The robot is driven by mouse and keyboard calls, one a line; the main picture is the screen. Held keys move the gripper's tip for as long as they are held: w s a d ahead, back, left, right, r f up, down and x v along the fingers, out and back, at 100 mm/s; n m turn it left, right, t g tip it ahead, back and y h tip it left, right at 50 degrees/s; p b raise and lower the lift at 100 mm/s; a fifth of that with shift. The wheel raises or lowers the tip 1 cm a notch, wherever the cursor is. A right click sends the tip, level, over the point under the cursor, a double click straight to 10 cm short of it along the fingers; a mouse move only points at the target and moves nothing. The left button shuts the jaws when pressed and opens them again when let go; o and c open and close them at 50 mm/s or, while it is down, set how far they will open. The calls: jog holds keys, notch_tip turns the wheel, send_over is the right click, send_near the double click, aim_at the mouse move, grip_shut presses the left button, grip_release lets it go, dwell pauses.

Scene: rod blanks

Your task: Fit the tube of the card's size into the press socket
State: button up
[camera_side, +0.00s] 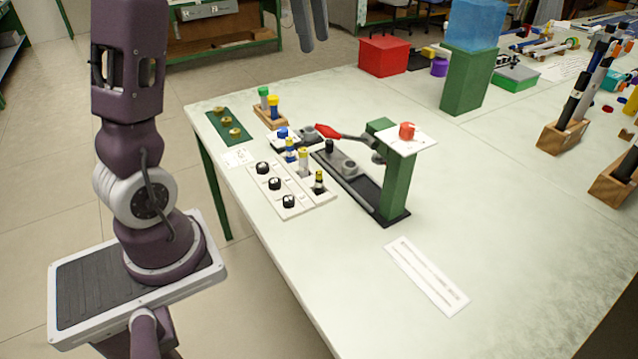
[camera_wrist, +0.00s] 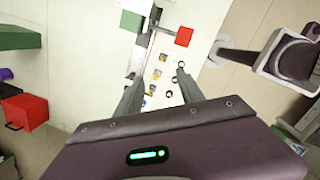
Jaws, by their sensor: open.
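A green press (camera_side: 395,188) with a red-handled lever (camera_side: 328,131) stands on a dark base. A grey round socket (camera_side: 348,166) sits on that base; whether anything is in it is too small to tell. A white tray (camera_side: 278,205) beside it holds a blue-and-yellow tube (camera_side: 290,152), a pale tube with a yellow top (camera_side: 303,160), a dark-and-yellow tube (camera_side: 319,182) and several black round pieces (camera_side: 275,184). A small white card (camera_side: 237,158) lies nearby, its print unreadable. My gripper (camera_side: 314,45) is open and empty, high above the table; its fingers frame the tray in the wrist view (camera_wrist: 158,88).
A green board (camera_side: 230,130) and a wooden block of capped tubes (camera_side: 270,116) lie behind the tray. A ruled white strip (camera_side: 427,276) lies in front. The front-right table is otherwise clear.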

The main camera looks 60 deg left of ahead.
jog(key=w+a+f+n, duration=0.2)
jog(key=a+f+n, duration=0.1)
send_over(319, 172)
jog(key=a, duration=0.2)
notch_tip(319, 172, down, 26)
jog(key=shift+g, duration=0.3)
jog(key=f, duration=0.2)
jog(key=d+f, duration=0.1)
jog(key=f, duration=0.4)
jog(key=shift+d, duration=0.4)
jog(key=shift+r, duration=0.1)
grip_shut()
